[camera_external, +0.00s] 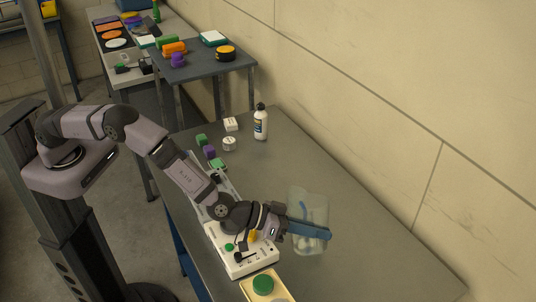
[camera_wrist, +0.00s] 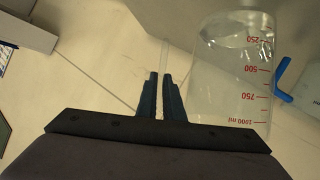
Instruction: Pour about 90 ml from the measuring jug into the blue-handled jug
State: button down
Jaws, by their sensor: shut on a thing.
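The clear measuring jug (camera_wrist: 228,75) has red marks up to 1000 ml, which appear upside down in the wrist view. My gripper (camera_wrist: 161,80) is shut on its clear, narrow handle, left of the body. The blue-handled jug is partly in view at the right edge, with its blue handle (camera_wrist: 283,76) close beside the measuring jug. In the external view my gripper (camera_external: 318,233) is over the bench, with clear jug shapes (camera_external: 297,198) overlapping behind its blue fingers. I cannot separate the two jugs there. The liquid level is not clear, and I see no stream.
A white control box (camera_external: 240,262) sits on the grey bench below my wrist. A tray with a green round lid (camera_external: 263,285) is at the front. A white bottle (camera_external: 260,122) and small blocks (camera_external: 209,151) stand farther back. The bench right of the jugs is clear.

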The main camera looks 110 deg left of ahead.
jog(key=shift+s+a+r+n+b, duration=0.15)
jog(key=shift+a+n+b, duration=0.15)
jog(key=shift+a+b, duration=0.15)
jog(key=s+a+r+n+t+h+b, duration=0.1)
jog(key=s+a+r+n+t+b, duration=0.1)
jog(key=r, duration=0.5)
jog(key=shift+s+a+n+h+b, duration=0.45)
jog(key=shift+a+n+b, duration=0.95)
jog(key=shift+a, duration=0.4)
jog(key=shift+s+a+t, duration=0.15)
jog(key=shift+a+t, duration=0.1)
jog(key=shift+t, duration=0.05)
jog(key=shift+s+a+r+n+t+p, duration=0.15)
jog(key=shift+s+a+r+n+p, duration=0.1)
jog(key=shift+a+r+n+p, duration=0.2)
jog(key=shift+s+a+r+n+t+p, duration=0.2)
jog(key=shift+a+r+n+p, duration=0.1)
jog(key=shift+a+r+n, duration=0.15)
jog(key=shift+s+a+r+n+t+b, duration=0.2)
jog(key=shift+s+a+n+b, duration=0.1)
jog(key=shift+a, duration=0.25)
jog(key=shift+s+a+r+n+t+b, duration=0.1)
jog(key=shift+s+a+r+n+b, duration=0.15)
jog(key=shift+a, duration=0.25)
dwell(0.9)
dwell(0.4)
